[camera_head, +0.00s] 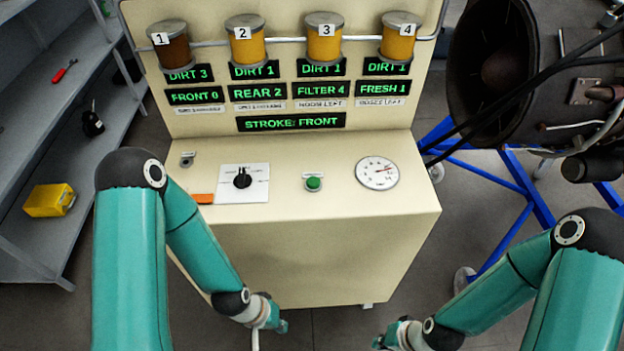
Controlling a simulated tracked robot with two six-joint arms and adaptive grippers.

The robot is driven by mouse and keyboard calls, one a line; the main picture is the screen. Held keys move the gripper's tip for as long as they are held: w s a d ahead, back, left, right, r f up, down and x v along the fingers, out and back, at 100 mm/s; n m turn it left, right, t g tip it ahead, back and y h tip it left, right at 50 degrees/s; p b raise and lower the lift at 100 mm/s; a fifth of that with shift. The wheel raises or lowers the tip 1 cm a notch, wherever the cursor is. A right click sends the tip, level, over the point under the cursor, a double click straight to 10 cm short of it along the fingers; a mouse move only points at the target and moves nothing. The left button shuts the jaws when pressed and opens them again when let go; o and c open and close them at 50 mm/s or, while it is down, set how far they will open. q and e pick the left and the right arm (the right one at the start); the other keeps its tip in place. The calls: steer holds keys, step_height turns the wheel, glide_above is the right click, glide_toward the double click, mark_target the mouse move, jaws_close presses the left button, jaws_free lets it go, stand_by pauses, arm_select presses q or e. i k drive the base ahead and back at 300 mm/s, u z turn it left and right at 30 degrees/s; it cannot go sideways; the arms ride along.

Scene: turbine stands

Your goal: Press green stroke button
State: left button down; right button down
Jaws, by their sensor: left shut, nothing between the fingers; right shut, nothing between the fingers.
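The green stroke button (313,183) sits on the sloped top of the beige console (300,250), between the black selector knob (242,180) and the round gauge (377,173). Nothing covers the button. My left gripper (280,326) is low in front of the console, below and apart from the button. It is shut and empty. My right gripper (378,343) is at the bottom edge, to the right of the left one, also shut and empty. The green display (291,122) on the back panel reads "STROKE: FRONT".
Several numbered canisters (325,42) line the back panel above more green displays. Grey shelves (50,150) at the left hold a yellow box (49,200). A turbine (500,70) on a blue stand (530,195) is at the right.

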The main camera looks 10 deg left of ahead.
mark_target(313, 182)
steer(key=u, duration=1)
steer(key=k, duration=1.35)
steer(key=z, duration=1.05)
steer(key=i, duration=1)
steer(key=u, duration=0.05)
